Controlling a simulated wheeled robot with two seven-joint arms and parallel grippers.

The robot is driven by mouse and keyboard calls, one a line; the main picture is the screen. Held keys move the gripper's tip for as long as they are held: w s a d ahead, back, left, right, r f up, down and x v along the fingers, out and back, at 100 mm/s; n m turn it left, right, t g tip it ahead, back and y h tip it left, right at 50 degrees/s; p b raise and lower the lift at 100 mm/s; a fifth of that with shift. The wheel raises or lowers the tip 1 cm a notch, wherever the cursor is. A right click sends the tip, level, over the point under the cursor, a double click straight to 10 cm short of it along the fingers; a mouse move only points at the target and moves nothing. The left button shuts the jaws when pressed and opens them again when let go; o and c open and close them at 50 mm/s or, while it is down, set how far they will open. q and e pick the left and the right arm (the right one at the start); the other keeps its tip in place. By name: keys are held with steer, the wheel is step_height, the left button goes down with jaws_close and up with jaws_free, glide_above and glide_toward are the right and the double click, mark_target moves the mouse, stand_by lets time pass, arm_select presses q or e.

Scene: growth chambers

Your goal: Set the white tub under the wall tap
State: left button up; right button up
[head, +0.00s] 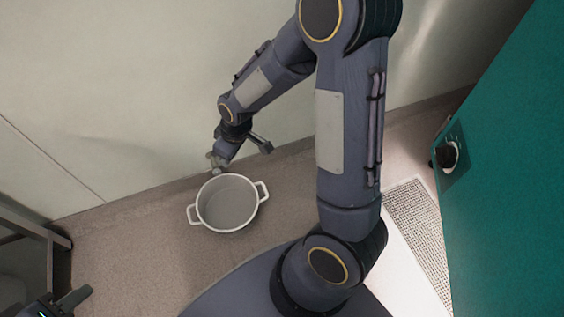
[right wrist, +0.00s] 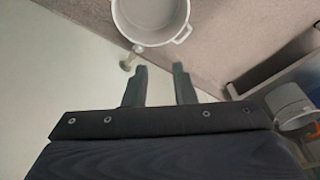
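The white tub (head: 227,226), round with two side handles, stands upright and empty on the floor by the wall. It also shows at the top of the right wrist view (right wrist: 150,38). The wall tap (head: 215,160) is a small pale fitting by the tub's wall-side rim; it also shows in the right wrist view (right wrist: 130,58). I cannot tell exactly how its spout lines up over the tub. My right gripper (right wrist: 160,82) is open and empty, its fingers apart from the tub. My left gripper (head: 62,298), partly cut off at the bottom left, appears open and empty.
A dark-framed rack (head: 35,232) stands at the left. A green panel (head: 510,170) with a round fitting fills the right, beside a floor grating (head: 415,225). A greyish bucket (right wrist: 292,105) shows at the right of the wrist view. Floor around the tub is clear.

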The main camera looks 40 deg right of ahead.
steer(key=s+d+r+m+t+y, duration=0.1)
steer(key=s+d+r+m, duration=0.1)
steer(key=s+r, duration=0.3)
steer(key=s+d+r+m+t, duration=0.1)
steer(key=s+r+m, duration=0.15)
steer(key=r, duration=0.45)
steer(key=s+r+m+t, duration=0.1)
steer(key=s+r, duration=0.4)
steer(key=s, duration=0.6)
steer(key=shift+s+a+m+y, duration=0.2)
steer(key=shift+s+m+y, duration=0.2)
steer(key=shift+m, duration=0.45)
step_height(320, 180, up, 34)
steer(key=p, duration=3.4)
